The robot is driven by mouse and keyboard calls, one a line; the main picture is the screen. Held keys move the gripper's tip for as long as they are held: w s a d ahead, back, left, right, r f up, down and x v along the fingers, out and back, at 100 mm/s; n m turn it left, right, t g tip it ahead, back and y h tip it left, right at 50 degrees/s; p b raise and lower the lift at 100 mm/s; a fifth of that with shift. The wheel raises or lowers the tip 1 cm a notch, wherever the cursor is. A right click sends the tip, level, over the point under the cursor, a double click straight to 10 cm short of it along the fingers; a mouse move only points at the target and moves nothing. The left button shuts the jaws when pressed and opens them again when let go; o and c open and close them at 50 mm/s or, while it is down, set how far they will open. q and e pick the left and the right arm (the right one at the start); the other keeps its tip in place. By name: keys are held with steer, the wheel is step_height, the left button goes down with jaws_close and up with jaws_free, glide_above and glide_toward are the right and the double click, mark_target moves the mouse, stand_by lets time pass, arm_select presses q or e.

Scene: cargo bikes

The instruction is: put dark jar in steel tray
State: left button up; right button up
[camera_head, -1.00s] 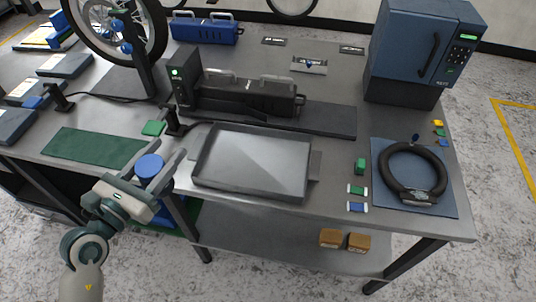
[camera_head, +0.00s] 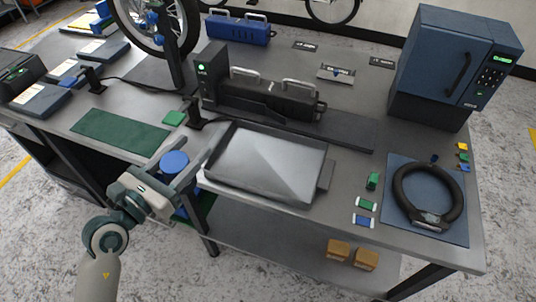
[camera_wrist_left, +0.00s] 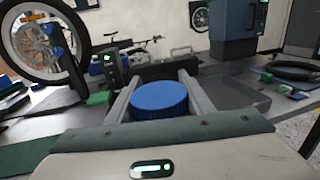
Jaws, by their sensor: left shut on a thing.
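The jar shows mainly as its round blue lid (camera_head: 174,162); its body is mostly hidden, so I cannot judge its colour. My left gripper (camera_head: 191,149) is shut on it, with one finger on each side. In the left wrist view the lid (camera_wrist_left: 160,99) sits upright between the fingers. The jar is just off the bench's front edge, left of the steel tray. The steel tray (camera_head: 268,160) is a shallow, empty grey rectangle lying on the bench. My right gripper is not in view.
A black machine (camera_head: 268,95) stands behind the tray. A green mat (camera_head: 120,131) lies to the left. A blue mat with a black ring (camera_head: 428,195) and small coloured blocks (camera_head: 373,181) lie to the right. A blue oven (camera_head: 455,60) stands at the back right.

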arm_select(q)
steer(key=s+d+r+h+p, duration=0.1)
steer(key=s+d, duration=0.1)
steer(key=d, duration=0.7)
steer(key=s+d+r+m+g+h+p, duration=0.1)
steer(key=s+d+r+p, duration=0.1)
steer(key=d, duration=0.8)
steer(key=shift+s+d+m, duration=0.15)
steer(key=shift+s+m, duration=0.15)
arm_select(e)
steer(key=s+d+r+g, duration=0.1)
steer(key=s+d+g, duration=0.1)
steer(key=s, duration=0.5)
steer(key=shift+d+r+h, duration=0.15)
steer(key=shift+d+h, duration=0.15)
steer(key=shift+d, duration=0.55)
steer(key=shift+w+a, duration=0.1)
arm_select(q)
steer(key=w+a+f+p, duration=0.1)
steer(key=w+f, duration=0.6)
steer(key=w, duration=0.4)
steer(key=shift+w, duration=0.3)
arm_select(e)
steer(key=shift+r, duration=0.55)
arm_select(q)
steer(key=shift+a, duration=0.1)
